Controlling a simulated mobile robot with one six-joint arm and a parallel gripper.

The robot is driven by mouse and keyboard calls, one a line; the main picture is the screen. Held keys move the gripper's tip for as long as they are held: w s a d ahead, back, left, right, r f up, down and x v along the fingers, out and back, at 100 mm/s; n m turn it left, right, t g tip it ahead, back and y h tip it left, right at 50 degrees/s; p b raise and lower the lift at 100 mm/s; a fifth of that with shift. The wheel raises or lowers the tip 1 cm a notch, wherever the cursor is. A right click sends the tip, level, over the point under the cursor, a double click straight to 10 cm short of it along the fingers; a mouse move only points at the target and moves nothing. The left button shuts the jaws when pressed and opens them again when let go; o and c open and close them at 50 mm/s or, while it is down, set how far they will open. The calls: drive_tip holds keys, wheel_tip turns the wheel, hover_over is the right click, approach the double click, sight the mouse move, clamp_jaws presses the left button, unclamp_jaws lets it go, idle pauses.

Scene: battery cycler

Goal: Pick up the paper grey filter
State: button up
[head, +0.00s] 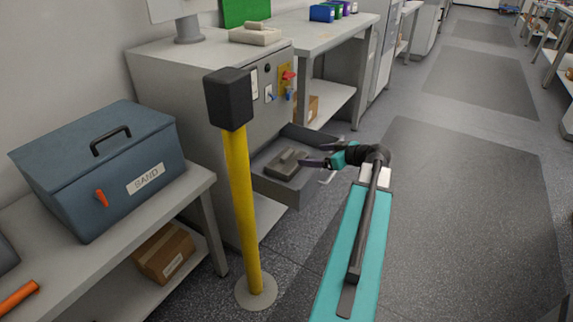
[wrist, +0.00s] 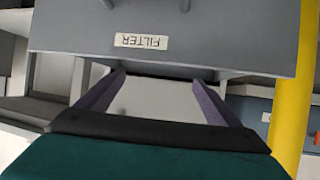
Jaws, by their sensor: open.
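A grey filter-like block (head: 286,166) with a raised top lies inside an open grey drawer (head: 268,188) in the head view. My gripper (head: 304,155) is open and empty at the drawer's right side, its purple fingers pointing left toward the block. I cannot tell its exact height over the drawer. In the wrist view my gripper (wrist: 158,82) has its fingers spread below a grey panel (wrist: 240,45) whose FILTER label (wrist: 140,41) reads upside down.
A yellow post (head: 242,200) with a black top stands left of the drawer; it also shows in the wrist view (wrist: 292,95). A blue SAND box (head: 100,165) sits on the left bench. The floor at right is clear.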

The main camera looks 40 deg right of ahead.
drive_tip(key=b, duration=0.1)
approach(287, 154)
drive_tip(key=shift+x, duration=1.5)
drive_tip(key=shift+d+f, duration=0.1)
drive_tip(key=shift+f, duration=0.05)
drive_tip(key=shift+b+x, duration=0.75)
drive_tip(key=shift+x, duration=1.8)
drive_tip(key=c, duration=1.8)
drive_tip(key=shift+c, duration=0.2)
